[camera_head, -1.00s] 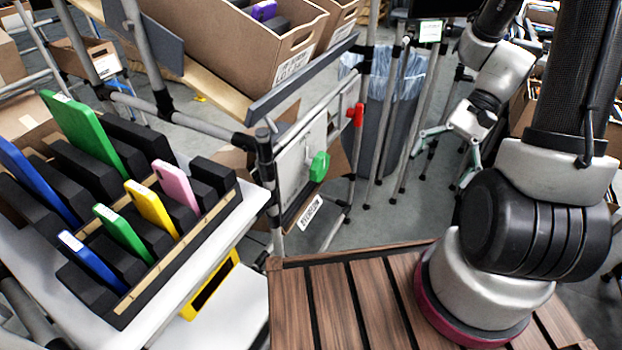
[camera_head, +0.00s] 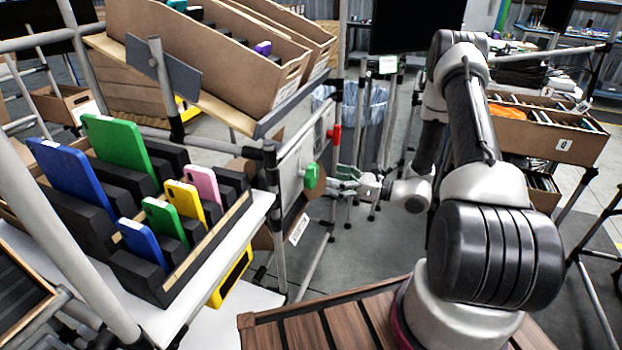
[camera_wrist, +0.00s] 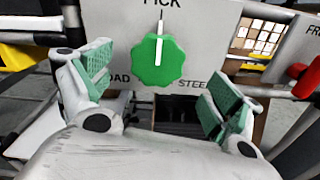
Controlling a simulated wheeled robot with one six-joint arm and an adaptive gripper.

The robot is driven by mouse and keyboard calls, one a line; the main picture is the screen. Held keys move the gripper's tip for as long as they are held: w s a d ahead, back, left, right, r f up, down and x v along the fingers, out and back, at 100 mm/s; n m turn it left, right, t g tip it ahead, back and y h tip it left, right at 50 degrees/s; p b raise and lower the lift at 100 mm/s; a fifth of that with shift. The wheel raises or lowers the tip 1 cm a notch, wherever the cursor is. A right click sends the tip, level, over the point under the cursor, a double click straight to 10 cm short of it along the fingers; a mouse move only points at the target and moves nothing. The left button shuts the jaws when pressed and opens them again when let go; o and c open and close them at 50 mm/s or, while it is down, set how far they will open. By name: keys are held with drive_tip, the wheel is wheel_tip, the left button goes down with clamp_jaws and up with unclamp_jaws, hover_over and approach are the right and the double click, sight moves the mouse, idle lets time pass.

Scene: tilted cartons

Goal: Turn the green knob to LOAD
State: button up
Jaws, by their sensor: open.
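The green knob (camera_wrist: 158,62) is straight ahead in the wrist view, on a light grey panel (camera_wrist: 205,40). Its white pointer line stands upright, toward the label PICK at the top. A label ending in "OAD" shows at lower left, partly hidden by my left finger, and "STEE" at lower right. In the head view the knob (camera_head: 311,176) sits on the panel's side of the rack. My gripper (camera_wrist: 158,92) is open, with its green finger pads on either side of the knob and apart from it. In the head view my gripper (camera_head: 350,178) is just right of the knob.
A red handle (camera_wrist: 306,78) is right of the panel; it also shows in the head view (camera_head: 336,134). A rack of coloured phones (camera_head: 150,215) stands at left. Cardboard cartons (camera_head: 225,50) sit tilted above the panel. A bin with a clear liner (camera_head: 375,105) stands behind.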

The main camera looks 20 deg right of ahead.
sight(315, 175)
drive_tip(key=x, duration=0.7)
drive_tip(key=shift+a, duration=0.1)
drive_tip(key=c, duration=1)
